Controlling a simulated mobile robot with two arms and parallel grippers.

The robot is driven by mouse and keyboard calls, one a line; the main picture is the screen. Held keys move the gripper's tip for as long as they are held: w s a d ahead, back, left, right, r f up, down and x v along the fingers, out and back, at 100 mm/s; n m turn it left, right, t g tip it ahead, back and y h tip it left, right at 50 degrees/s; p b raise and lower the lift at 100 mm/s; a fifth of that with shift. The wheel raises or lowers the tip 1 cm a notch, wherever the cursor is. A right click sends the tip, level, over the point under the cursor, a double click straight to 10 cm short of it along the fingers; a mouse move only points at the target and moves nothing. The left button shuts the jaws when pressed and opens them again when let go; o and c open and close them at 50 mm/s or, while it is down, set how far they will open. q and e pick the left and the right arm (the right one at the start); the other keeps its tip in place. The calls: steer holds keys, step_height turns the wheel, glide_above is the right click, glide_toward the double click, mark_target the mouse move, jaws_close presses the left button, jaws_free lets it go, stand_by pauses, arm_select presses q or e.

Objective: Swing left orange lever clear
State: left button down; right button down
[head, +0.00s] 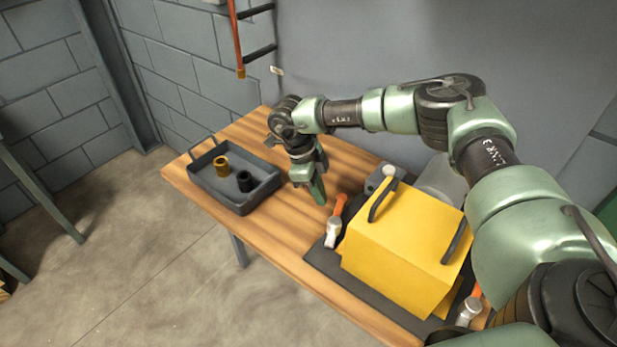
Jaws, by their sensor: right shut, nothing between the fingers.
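The yellow casing cover (400,245) with two dark handles sits on a dark base plate (372,309) on the wooden table. The left orange lever (338,206) stands at the casing's left side, its orange grip up and a pale metal pivot (333,233) below. A second orange lever (469,310) is at the casing's lower right, partly hidden by my arm. My right gripper (318,191) points down over the table, just left of and behind the left lever, apart from it. It is shut and empty. My left gripper is out of view.
A grey tray (238,206) holding a brass bushing (221,166) and a black bushing (245,181) stands at the table's left end. Bare tabletop (277,232) lies between tray and casing. A grey part (380,177) sits behind the casing.

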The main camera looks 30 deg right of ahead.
mark_target(339, 203)
steer(key=shift+s+d+f, duration=0.15)
steer(key=shift+s+d, duration=0.55)
steer(key=shift+s, duration=0.1)
steer(key=shift+s+d+m+y+p, duration=0.3)
steer(key=shift+d+m, duration=0.3)
steer(key=shift+m, duration=0.4)
steer(key=m, duration=0.1)
steer(key=d+m, duration=0.1)
steer(key=shift+s+d+m+g+y, duration=0.1)
steer(key=shift+s+m+g+y, duration=0.2)
steer(key=shift+g+y, duration=0.1)
